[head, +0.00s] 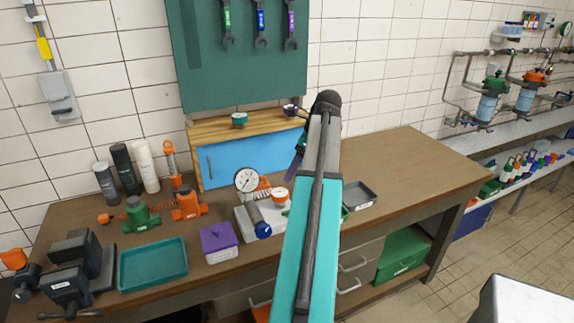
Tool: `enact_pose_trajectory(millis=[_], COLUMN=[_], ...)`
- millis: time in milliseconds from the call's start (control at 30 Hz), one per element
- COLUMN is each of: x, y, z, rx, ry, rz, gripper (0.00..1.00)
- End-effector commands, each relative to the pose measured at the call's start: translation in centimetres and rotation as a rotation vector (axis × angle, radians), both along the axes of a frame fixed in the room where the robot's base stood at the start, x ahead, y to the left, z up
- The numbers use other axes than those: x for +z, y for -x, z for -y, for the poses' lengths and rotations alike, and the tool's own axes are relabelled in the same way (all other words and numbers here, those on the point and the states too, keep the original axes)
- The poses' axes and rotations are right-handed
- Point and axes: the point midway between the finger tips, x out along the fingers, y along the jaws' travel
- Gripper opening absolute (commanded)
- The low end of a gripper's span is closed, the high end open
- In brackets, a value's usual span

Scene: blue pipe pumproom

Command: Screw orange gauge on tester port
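The tester appears to be the light grey block (243,222) with a blue knob (263,230), on the workbench just left of my arm. A round white-faced dial gauge (247,180) stands upright at its back. An orange-banded round piece with a pale top (280,196) sits at its right side; this may be the orange gauge, but I cannot tell whether it is on a port. My arm crosses the picture in front of the bench. A dark, purplish part of its end (297,156) shows left of the forearm; the fingertips are not clearly visible.
A purple box (219,243), a teal tray (152,265), green (140,217) and orange (187,204) valves and a vise (72,285) stand on the left. A grey tray (358,197) lies right of my arm. The bench's right end is clear.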

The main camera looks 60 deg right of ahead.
Motion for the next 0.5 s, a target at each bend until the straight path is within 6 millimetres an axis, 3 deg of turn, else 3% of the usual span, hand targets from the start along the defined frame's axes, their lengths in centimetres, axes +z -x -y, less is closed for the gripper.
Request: enact_pose_trajectory(millis=[500], x=[-0.69], y=[-0.64], z=[-0.31], rx=[0.005], ry=[0.0], rz=[0.0], gripper=[0.72])
